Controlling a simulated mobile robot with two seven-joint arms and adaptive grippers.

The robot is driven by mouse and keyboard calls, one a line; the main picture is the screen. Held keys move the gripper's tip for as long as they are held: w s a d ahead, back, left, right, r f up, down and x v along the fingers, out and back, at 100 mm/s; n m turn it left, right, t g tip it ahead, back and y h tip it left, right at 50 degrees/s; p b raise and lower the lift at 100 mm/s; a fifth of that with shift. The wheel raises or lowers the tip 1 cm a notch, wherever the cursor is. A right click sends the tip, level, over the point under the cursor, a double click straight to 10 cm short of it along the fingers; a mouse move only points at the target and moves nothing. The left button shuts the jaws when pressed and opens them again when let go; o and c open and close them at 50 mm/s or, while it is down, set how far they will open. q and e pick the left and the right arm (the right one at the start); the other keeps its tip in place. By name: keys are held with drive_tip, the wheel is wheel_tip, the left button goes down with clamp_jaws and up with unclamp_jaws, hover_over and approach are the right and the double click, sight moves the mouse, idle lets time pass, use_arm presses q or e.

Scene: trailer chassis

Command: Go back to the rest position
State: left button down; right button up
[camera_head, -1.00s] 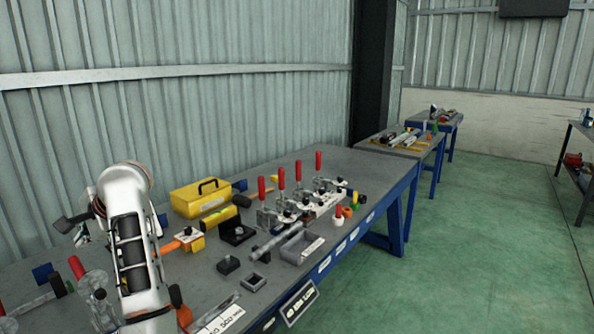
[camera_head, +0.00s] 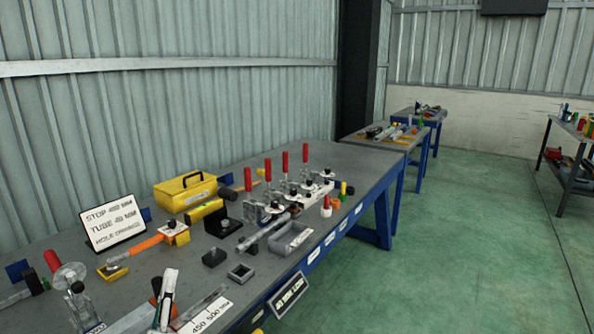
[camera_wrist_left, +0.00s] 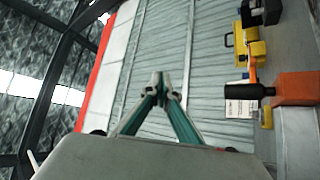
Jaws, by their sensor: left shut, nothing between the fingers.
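My left gripper shows in the wrist view (camera_wrist_left: 161,92), its two fingers meeting at the tips with nothing between them. Behind the tips is the corrugated wall. My right gripper is in neither view.
The bench holds a yellow toolbox (camera_head: 186,192), a sign (camera_head: 110,222), red-handled clamps (camera_head: 285,172), a grey tray (camera_head: 289,238) and several small blocks. Further tables (camera_head: 398,140) stand behind. Green floor (camera_head: 470,240) to the right is clear, up to a shelf (camera_head: 567,165).

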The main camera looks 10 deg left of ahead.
use_arm(q)
drive_tip(key=s+d+f+m+g+h, duration=0.2)
drive_tip(key=d+f+m, duration=0.15)
drive_tip(key=f, duration=0.35)
drive_tip(key=s+d+f+m+g+h+b, duration=0.1)
drive_tip(key=s+d+f+m+g+h, duration=0.2)
drive_tip(key=f, duration=0.4)
drive_tip(key=s+d+f+m+g+h, duration=0.1)
drive_tip(key=s+d+f+m, duration=0.1)
drive_tip(key=d+f+m, duration=0.4)
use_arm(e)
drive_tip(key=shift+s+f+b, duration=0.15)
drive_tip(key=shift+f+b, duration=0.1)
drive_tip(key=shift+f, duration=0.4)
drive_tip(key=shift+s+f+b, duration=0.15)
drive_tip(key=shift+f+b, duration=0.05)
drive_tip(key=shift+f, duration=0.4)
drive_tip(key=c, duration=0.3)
use_arm(q)
drive_tip(key=s+d+f+m+g, duration=0.1)
drive_tip(key=s+f+m+g, duration=0.4)
drive_tip(key=s+f, duration=1)
wheel_tip(320, 180, down, 2)
drive_tip(key=shift+g+h, duration=0.3)
drive_tip(key=shift+g, duration=0.5)
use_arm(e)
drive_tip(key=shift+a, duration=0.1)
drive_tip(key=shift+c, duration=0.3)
